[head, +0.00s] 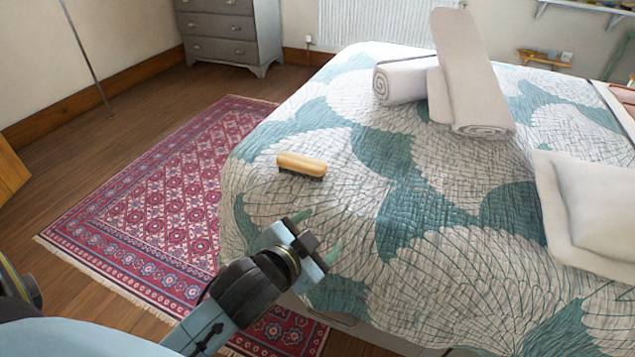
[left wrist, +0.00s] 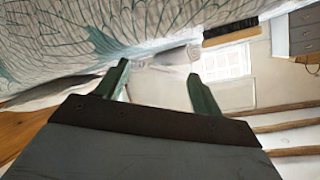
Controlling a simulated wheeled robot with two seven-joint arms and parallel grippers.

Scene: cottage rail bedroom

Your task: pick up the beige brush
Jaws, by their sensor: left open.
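The beige brush (head: 302,164) lies on the bed near its left edge in the head view. Its smooth wooden back is up and its dark bristles face down. My left gripper (head: 318,234) is over the near left part of the bed, nearer to me than the brush and apart from it. Its two greenish fingers are spread, with nothing between them. My right gripper is not in view.
The bed (head: 405,185) has a teal and white patterned cover. Rolled towels (head: 470,75) lie at its far side and pillows (head: 600,205) at the right. A red rug (head: 165,195) covers the floor at left. A grey dresser (head: 228,32) stands at the back.

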